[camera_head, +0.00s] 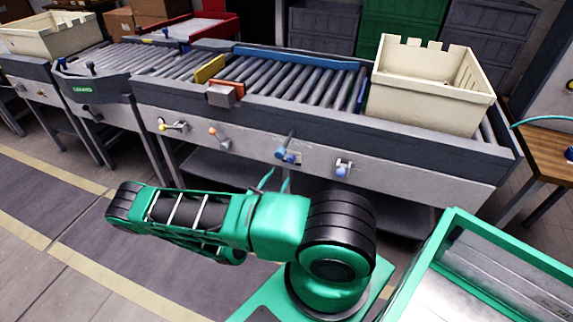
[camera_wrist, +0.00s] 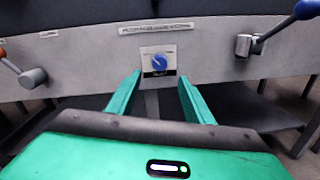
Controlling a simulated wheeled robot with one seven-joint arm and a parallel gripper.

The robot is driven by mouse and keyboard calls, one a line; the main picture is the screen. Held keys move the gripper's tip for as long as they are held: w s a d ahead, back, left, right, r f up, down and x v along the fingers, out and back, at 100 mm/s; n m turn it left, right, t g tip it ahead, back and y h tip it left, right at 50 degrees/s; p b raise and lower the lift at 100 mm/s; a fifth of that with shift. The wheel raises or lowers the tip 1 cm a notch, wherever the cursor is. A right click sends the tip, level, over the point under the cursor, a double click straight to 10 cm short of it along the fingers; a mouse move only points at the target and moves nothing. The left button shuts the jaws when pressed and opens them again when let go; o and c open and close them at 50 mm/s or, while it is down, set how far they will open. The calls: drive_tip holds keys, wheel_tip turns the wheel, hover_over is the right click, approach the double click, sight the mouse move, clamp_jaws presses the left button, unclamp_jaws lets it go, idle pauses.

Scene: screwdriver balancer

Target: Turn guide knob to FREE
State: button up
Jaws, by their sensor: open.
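The guide knob appears to be the round blue knob (camera_wrist: 159,63) on a pale square plate on the grey front panel, near the middle of the wrist view. A pale line on its face slants to the upper left; the plate's lettering is too small to read. In the head view the blue knob (camera_head: 281,153) sits on the conveyor's front panel. My gripper (camera_wrist: 158,88) is open and empty, its two green fingers apart and pointing toward the panel. The knob shows between and beyond the fingertips, apart from them. My gripper's fingers (camera_head: 275,180) also show below the knob in the head view.
An orange-tipped lever (camera_wrist: 12,65) is left of the knob and a blue-handled lever (camera_wrist: 275,32) is right. A cream crate (camera_head: 425,100) stands on the roller conveyor (camera_head: 300,78). A green-rimmed tray (camera_head: 455,215) is at the lower right. The space before the knob looks clear.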

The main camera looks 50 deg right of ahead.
sight(290, 161)
drive_tip(key=x, duration=1.1)
drive_tip(key=shift+w, duration=0.1)
drive_tip(key=shift+a, duration=0.1)
drive_tip(key=c, duration=1)
